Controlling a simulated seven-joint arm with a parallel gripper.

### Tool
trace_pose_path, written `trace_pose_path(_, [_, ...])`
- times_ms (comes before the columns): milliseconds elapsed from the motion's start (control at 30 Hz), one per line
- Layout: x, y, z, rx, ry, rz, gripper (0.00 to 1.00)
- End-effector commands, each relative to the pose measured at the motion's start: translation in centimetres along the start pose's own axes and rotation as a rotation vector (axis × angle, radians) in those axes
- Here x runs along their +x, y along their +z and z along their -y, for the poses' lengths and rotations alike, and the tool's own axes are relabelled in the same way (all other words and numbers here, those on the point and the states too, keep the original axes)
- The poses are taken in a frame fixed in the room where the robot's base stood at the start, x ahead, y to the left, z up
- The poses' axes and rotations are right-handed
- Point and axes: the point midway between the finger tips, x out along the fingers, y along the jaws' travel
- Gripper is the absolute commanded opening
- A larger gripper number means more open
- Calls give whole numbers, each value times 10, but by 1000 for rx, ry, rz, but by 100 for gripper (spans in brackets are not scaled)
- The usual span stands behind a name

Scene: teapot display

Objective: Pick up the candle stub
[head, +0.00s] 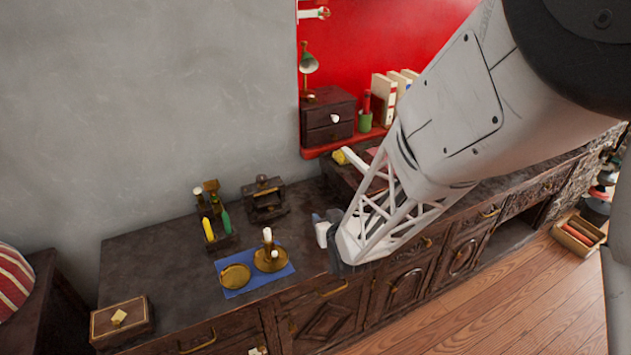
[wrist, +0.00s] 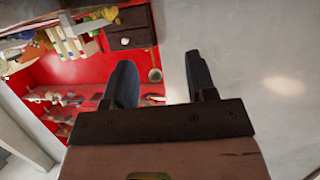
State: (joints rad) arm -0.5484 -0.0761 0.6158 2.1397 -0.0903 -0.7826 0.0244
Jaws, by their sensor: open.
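A short white upright piece that looks like a candle stub (head: 267,235) stands at the right brass dish (head: 262,265). A second small white piece (head: 273,255) shows just in front of it. I cannot tell which is the stub. The dish sits on a blue mat (head: 230,292) on the dark cabinet top. My gripper (head: 322,232) is to the right of the mat and apart from it, partly hidden by my arm. In the wrist view, its two dark fingers (wrist: 160,78) are apart with nothing between them. No candle shows in that view.
A second brass dish (head: 235,276) lies left on the mat. Behind stand a dark holder with yellow and green items (head: 217,226) and a small dark wooden stand (head: 264,199). A wooden box (head: 121,320) sits at the front left. The cabinet top (head: 160,250) between is clear.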

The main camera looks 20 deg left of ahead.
Motion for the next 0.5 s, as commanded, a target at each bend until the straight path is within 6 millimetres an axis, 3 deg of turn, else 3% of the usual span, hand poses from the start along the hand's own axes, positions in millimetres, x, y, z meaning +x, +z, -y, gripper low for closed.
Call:
trace_pose_path(100, [20, 23, 37, -14, -60, -79, 52])
trace_pose_path(300, [38, 56, 93, -22, -150, -217, 52])
trace_pose_path(500, [42, 78, 125, -20, -205, -304, 52])
